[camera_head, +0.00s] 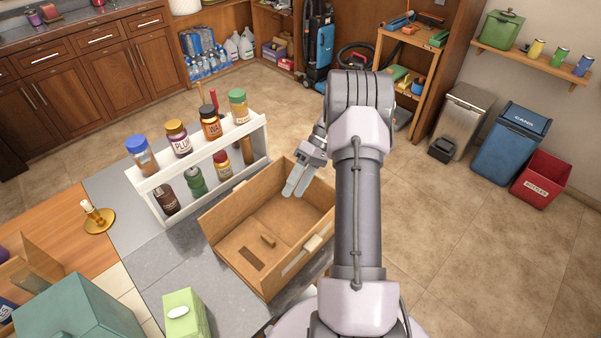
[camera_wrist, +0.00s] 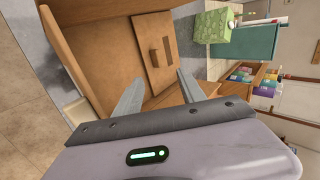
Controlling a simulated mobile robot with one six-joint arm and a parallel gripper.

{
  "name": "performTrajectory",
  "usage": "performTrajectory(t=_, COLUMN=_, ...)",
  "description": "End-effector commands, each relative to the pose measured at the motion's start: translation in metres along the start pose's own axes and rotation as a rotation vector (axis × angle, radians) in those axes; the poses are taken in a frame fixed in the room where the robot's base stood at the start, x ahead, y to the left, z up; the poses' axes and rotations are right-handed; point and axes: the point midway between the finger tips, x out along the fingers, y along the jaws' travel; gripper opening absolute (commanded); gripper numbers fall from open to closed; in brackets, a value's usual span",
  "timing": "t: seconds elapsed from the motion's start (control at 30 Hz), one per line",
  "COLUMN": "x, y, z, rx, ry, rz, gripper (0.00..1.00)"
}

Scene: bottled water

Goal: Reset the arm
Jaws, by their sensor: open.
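My gripper (camera_head: 297,182) is in the middle of the head view, at the end of my arm. It is over the far right part of an open wooden box (camera_head: 215,222), with its fingers pointing down into it. In the wrist view the two fingers of my gripper (camera_wrist: 158,92) are spread apart with nothing between them. The wooden box (camera_wrist: 90,45) fills the left and middle of that view. A small wooden block (camera_head: 267,241) and a dark slot lie on the box floor. I cannot tell if the fingertips touch the box.
A white rack (camera_head: 262,150) with several jars stands behind the box on the grey counter (camera_head: 160,268). A green tissue box (camera_head: 188,318) and a teal box (camera_head: 75,315) are at the front left. Open tiled floor (camera_head: 460,240) lies to the right.

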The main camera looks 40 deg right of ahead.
Motion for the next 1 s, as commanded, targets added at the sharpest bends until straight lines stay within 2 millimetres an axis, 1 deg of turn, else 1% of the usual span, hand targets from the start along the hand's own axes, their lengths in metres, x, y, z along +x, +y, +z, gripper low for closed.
performTrajectory(t=0.03, x=-0.012, y=-0.001, z=0.000, rx=0.000, ry=0.002, rz=0.001, gripper=0.47)
performTrajectory(t=0.1, x=-0.021, y=-0.001, z=0.000, rx=0.000, ry=0.001, rz=0.001, gripper=0.47)
performTrajectory(t=0.2, x=-0.029, y=0.000, z=0.000, rx=0.000, ry=0.000, rz=0.000, gripper=0.47)
performTrajectory(t=0.63, x=-0.030, y=0.000, z=0.000, rx=0.000, ry=-0.001, rz=0.000, gripper=0.47)
performTrajectory(t=0.67, x=-0.031, y=-0.001, z=0.000, rx=0.000, ry=-0.001, rz=0.002, gripper=0.47)
performTrajectory(t=0.7, x=-0.032, y=-0.007, z=-0.003, rx=0.002, ry=-0.005, rz=0.015, gripper=0.47)
performTrajectory(t=0.73, x=-0.034, y=-0.015, z=-0.006, rx=0.006, ry=-0.010, rz=0.034, gripper=0.47)
performTrajectory(t=0.77, x=-0.036, y=-0.028, z=-0.011, rx=0.013, ry=-0.017, rz=0.061, gripper=0.47)
performTrajectory(t=0.87, x=-0.039, y=-0.100, z=-0.025, rx=0.054, ry=-0.027, rz=0.208, gripper=0.47)
performTrajectory(t=0.9, x=-0.036, y=-0.135, z=-0.025, rx=0.075, ry=-0.016, rz=0.278, gripper=0.47)
performTrajectory(t=0.97, x=-0.028, y=-0.185, z=-0.020, rx=0.102, ry=0.023, rz=0.374, gripper=0.47)
performTrajectory(t=1.0, x=-0.020, y=-0.216, z=-0.012, rx=0.118, ry=0.061, rz=0.431, gripper=0.47)
